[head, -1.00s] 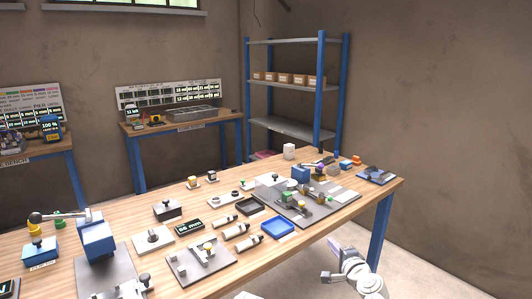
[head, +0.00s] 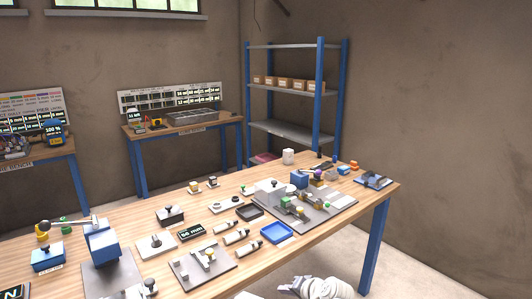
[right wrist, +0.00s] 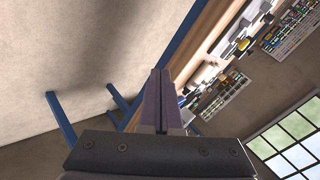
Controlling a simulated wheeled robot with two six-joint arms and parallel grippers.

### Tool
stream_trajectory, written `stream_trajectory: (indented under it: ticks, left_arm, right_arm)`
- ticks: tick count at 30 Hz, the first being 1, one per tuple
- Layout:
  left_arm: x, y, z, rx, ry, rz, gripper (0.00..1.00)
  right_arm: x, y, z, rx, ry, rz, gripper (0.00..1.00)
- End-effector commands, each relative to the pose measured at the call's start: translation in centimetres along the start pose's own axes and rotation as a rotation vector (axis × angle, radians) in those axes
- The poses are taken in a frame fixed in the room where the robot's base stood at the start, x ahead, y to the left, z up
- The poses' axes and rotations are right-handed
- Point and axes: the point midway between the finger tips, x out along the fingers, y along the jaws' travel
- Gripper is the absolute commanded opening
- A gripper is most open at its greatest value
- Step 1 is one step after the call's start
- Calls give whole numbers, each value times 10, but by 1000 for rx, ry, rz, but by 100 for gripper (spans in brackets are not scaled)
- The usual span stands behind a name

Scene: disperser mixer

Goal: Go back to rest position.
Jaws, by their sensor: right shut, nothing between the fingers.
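My right gripper (right wrist: 158,85) is shut and empty in the right wrist view, with its two purple-grey fingers together. It points past the table edge, with floor and blue table legs in sight, and touches nothing that I can see. In the head view the white right arm (head: 322,288) is low at the bottom edge, in front of the long wooden table and below its top. My left gripper is not in view.
The wooden table (head: 305,242) holds a blue tray (head: 276,232), a black tray (head: 250,211), a grey fixture plate (head: 325,212) and several small parts. A blue-framed shelf (head: 320,100) stands behind. The floor to the right is clear.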

Motion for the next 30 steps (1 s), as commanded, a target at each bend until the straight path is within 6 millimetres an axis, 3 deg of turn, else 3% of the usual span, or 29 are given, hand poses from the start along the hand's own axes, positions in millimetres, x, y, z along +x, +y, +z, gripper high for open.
stream_trajectory:
  ticks: [1, 4, 6, 9, 12, 16, 30]
  left_arm:
    - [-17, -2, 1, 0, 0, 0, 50]
    - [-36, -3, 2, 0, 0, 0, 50]
    - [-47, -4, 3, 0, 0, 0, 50]
    - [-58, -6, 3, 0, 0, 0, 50]
    - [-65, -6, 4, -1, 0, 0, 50]
    - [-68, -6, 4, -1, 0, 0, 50]
    - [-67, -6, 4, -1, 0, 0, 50]
  right_arm:
    - [-6, -8, 24, -99, -85, 63, 0]
    - [-21, 1, 75, -326, -278, 233, 0]
    - [-38, 12, 102, -470, -405, 357, 0]
    - [-65, 27, 124, -620, -544, 508, 0]
    - [-87, 36, 134, -712, -634, 618, 0]
    - [-102, 42, 138, -764, -691, 691, 0]
    - [-104, 44, 138, -771, -700, 705, 0]
